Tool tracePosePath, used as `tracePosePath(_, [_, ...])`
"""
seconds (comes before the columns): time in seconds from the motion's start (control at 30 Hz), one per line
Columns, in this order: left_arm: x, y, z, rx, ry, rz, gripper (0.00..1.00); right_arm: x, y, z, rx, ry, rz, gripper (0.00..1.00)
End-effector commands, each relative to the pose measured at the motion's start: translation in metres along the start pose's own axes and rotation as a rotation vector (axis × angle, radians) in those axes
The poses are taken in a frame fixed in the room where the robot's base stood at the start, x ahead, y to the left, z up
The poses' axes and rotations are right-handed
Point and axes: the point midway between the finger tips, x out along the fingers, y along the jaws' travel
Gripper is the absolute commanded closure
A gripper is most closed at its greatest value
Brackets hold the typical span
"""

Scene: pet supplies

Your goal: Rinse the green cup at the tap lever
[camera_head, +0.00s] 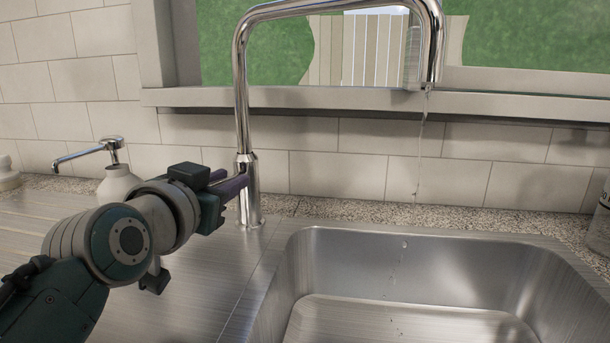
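The chrome tap (242,100) stands behind the sink, and its spout arches to the right over the basin. A thin, broken trickle of water falls from the spout. My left gripper (236,187) reaches in from the left, its purple fingers at the base of the tap. I cannot tell whether they touch it or how far apart they are. No separate tap lever can be made out; the gripper covers part of the tap base. The green cup is not in view. My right gripper is not in view.
The steel sink basin (420,262) looks empty apart from water drops. A pale dispenser with a chrome pump (118,184) stands behind my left arm. A window sill (330,98) runs behind the tap.

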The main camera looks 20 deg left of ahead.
Motion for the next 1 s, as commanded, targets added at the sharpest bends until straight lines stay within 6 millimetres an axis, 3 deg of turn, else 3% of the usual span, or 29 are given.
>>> tracePosePath(0.2, [0.0, 0.0, 0.0, 0.0, 0.0, 0.0, 0.48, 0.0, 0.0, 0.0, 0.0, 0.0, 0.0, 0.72])
tracePosePath(0.57, [-0.01, 0.0, 0.0, 0.0, -0.002, 0.0, 0.48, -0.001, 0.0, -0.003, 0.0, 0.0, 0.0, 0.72])
tracePosePath(1.0, [-0.094, 0.0, 0.0, 0.001, -0.003, 0.0, 0.48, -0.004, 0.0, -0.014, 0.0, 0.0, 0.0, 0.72])
